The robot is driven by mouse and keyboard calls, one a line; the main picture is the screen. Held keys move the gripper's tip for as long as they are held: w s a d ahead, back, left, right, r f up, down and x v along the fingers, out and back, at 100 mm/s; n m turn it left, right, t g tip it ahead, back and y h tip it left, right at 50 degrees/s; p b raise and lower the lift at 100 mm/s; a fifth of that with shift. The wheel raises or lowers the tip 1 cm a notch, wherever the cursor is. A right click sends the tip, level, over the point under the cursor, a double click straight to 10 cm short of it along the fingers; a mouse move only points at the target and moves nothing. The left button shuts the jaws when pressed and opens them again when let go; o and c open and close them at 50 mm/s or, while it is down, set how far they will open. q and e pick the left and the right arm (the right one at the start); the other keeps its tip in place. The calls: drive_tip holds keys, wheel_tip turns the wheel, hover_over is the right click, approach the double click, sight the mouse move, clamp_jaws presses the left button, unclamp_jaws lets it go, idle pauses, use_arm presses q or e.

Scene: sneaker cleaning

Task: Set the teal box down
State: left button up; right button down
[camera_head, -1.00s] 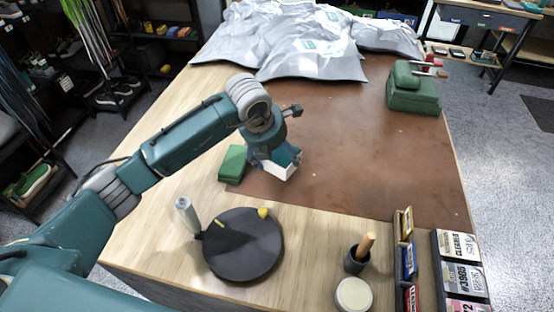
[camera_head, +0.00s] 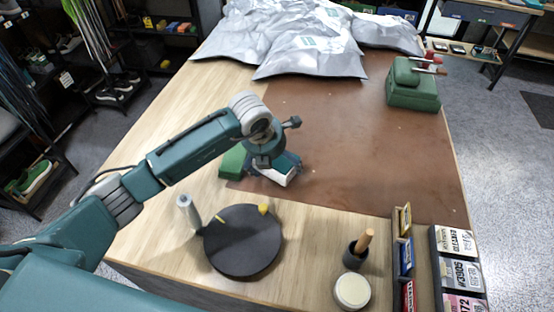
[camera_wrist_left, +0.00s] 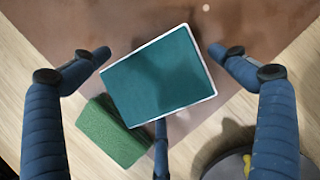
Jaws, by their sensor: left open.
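The teal box (camera_wrist_left: 160,72), with a white rim along its edges, lies between the open fingers of my left gripper in the left wrist view (camera_wrist_left: 158,75). There is a gap between the box and the fingers on both sides. In the head view the white side of the box (camera_head: 284,177) shows under my left gripper (camera_head: 272,170), low at the near left edge of the brown mat (camera_head: 360,140). The gripper hides much of the box there. My right gripper is not in view.
A green block (camera_head: 232,162) sits close beside the box, also in the left wrist view (camera_wrist_left: 113,133). A black round turntable (camera_head: 243,243) and a grey bottle (camera_head: 187,212) stand nearer. A green case (camera_head: 412,90) is at the far right. The mat's middle is clear.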

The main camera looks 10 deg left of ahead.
use_arm(q)
drive_tip(key=shift+r, duration=0.1)
drive_tip(key=shift+r, duration=0.15)
drive_tip(key=b+v, duration=0.2)
drive_tip(key=v, duration=0.9)
drive_tip(key=shift+s+r+b, duration=0.25)
drive_tip(key=shift+r+b, duration=0.1)
drive_tip(key=shift+a, duration=0.1)
